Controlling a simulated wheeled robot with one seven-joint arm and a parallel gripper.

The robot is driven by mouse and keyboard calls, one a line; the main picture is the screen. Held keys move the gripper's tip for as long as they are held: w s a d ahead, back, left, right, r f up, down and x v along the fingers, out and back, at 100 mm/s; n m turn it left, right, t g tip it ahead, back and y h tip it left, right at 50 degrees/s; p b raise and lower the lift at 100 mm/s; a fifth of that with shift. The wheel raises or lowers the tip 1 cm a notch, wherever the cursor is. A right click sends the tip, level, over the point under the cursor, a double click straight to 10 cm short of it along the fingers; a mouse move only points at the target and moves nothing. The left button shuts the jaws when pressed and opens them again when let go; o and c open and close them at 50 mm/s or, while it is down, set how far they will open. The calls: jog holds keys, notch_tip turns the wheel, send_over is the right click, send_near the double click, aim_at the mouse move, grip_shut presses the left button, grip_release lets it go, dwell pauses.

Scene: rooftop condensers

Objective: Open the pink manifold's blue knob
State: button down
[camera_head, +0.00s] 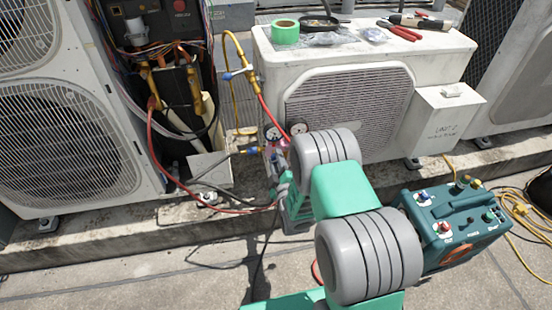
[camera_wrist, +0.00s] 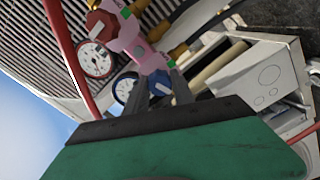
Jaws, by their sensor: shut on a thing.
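The pink manifold (camera_wrist: 137,40) shows tilted in the wrist view, with a red-rimmed gauge (camera_wrist: 95,60), a blue-rimmed gauge (camera_wrist: 124,89) and a red knob (camera_wrist: 100,25). The blue knob (camera_wrist: 157,83) is at its lower end. My gripper (camera_wrist: 158,88) has its two dark fingers on either side of the blue knob and is shut on it. In the head view the manifold (camera_head: 283,148) is small and partly hidden by my arm, in front of the right condenser. My gripper is mostly hidden there, and the blue knob cannot be made out.
A teal machine (camera_head: 450,232) with knobs stands on the paving at the right. Red, yellow and black hoses run about the manifold and the opened left unit (camera_head: 178,75). Green tape (camera_head: 285,32) and pliers (camera_head: 400,31) lie on the right condenser (camera_head: 350,95).

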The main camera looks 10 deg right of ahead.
jog(key=n+p, duration=0.1)
jog(key=n, duration=1.1)
jog(key=shift+f+n, duration=0.1)
jog(key=shift+n, duration=0.3)
dwell(0.3)
jog(key=c, duration=1.1)
grip_release()
jog(key=shift+o, duration=0.2)
jog(key=s+p, duration=0.2)
jog(key=s, duration=0.6)
jog(key=shift+w, duration=0.1)
